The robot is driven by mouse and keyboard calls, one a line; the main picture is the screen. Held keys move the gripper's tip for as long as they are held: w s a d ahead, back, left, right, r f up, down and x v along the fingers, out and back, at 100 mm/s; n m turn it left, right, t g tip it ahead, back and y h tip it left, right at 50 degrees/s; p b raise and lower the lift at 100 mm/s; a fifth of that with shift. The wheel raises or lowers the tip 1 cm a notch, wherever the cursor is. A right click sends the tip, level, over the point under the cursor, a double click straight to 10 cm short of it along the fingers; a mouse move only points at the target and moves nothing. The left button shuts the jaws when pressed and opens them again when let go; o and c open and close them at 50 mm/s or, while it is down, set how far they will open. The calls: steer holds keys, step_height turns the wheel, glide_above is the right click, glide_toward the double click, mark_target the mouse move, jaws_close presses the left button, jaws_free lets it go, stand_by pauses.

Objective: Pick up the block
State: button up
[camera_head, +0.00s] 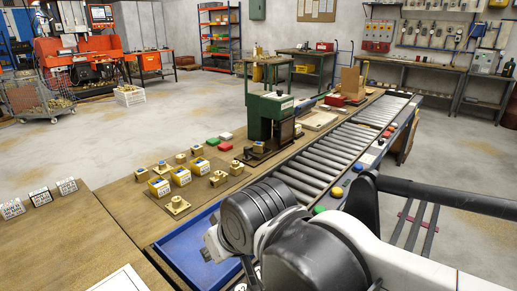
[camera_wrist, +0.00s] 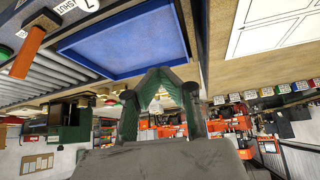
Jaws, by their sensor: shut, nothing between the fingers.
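Several small yellow blocks with pale labels stand on the bench in the head view, such as the front one (camera_head: 159,187). Brass parts (camera_head: 177,206) stand among them. I cannot tell which is the block of the task. Three white-faced blocks with dark markings, one of them the middle block (camera_head: 40,197), stand on the wooden table at left. In the wrist view my gripper (camera_wrist: 158,73) is shut and empty, its dark fingers meeting in a peak in front of the blue tray.
The blue tray (camera_head: 186,262) lies at the near end of the roller conveyor (camera_head: 315,166); it also shows in the wrist view (camera_wrist: 130,45). A green press (camera_head: 270,115) stands on the bench beyond the blocks. Red (camera_head: 225,146) and green blocks lie near it. The wooden table (camera_head: 60,240) is largely clear.

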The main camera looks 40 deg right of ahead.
steer(key=o, duration=1.5)
